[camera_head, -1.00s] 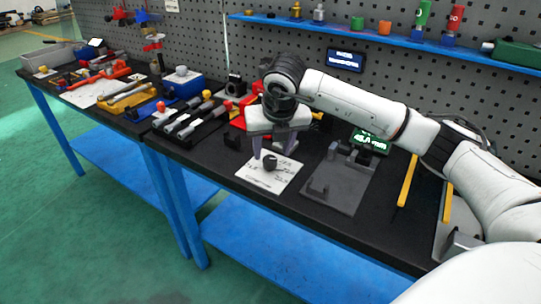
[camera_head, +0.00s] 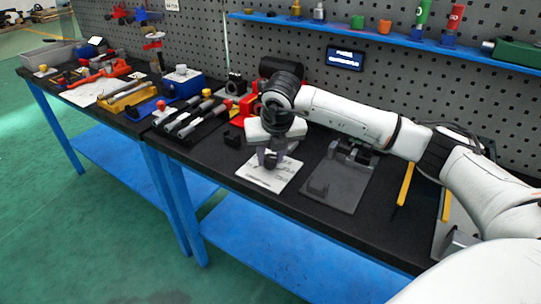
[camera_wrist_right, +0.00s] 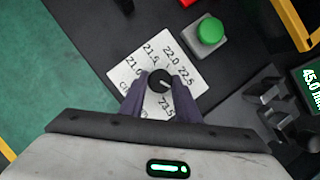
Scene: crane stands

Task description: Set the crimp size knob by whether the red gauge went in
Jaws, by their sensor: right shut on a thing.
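The crimp size knob is a small black dial (camera_wrist_right: 160,80) on a white card (camera_wrist_right: 140,85) printed with sizes from 21.0 upward. The card lies near the bench's front edge in the head view (camera_head: 268,180). My right gripper (camera_head: 271,160) points down at it and is shut on the knob, its dark fingers on either side in the wrist view (camera_wrist_right: 158,92). The knob's small pale mark seems to face lower right; its exact setting is unclear. A red-ended tool (camera_head: 160,105) lies to the left; I cannot tell whether it is the red gauge. My left gripper is out of view.
A grey fixture plate (camera_head: 335,183) lies right of the card. A green button (camera_wrist_right: 209,31) and a lit display reading 45.0 (camera_wrist_right: 313,88) show in the wrist view. Yellow bars (camera_head: 405,183) and a wall screen (camera_head: 345,59) stand further right and behind.

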